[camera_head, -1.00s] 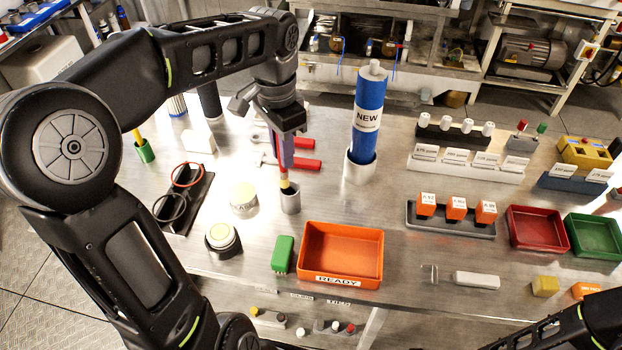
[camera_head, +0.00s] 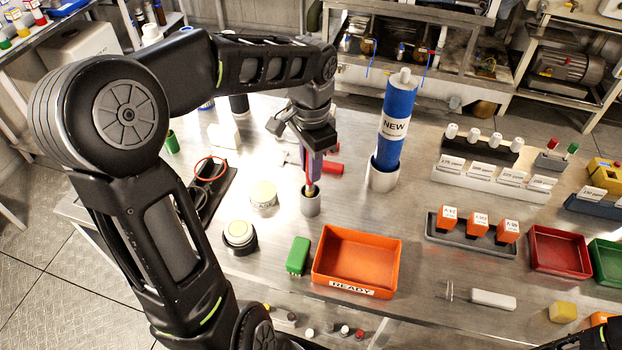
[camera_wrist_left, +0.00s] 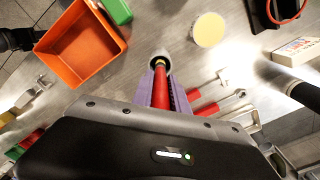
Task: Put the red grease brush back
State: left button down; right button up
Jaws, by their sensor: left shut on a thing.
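My left gripper (camera_head: 315,172) is shut on the red grease brush, upright over a small grey metal cup (camera_head: 310,204). The brush's red handle (camera_wrist_left: 160,92) shows between the purple fingers in the left wrist view. Its lower end is at the cup's mouth (camera_wrist_left: 161,58); how deep it sits inside I cannot tell. The fingers are just above the rim. A green cup (camera_head: 172,142) stands at the left, partly hidden by my arm. My right gripper is not in view.
Red-handled tools (camera_head: 330,168) lie behind the gripper. A blue "NEW" cylinder (camera_head: 391,130) stands to the right. The orange READY tray (camera_head: 357,288) and a green block (camera_head: 298,256) are in front.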

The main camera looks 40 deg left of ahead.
pick_arm(q)
notch_tip(320, 180, down, 4)
jog(key=shift+r+p, duration=0.1)
jog(key=shift+p, duration=0.45)
jog(key=shift+f, duration=0.35)
jog(key=shift+f+b, duration=0.4)
jog(key=shift+f, duration=0.05)
jog(key=c, duration=1.3)
grip_release()
jog(key=shift+r, duration=0.1)
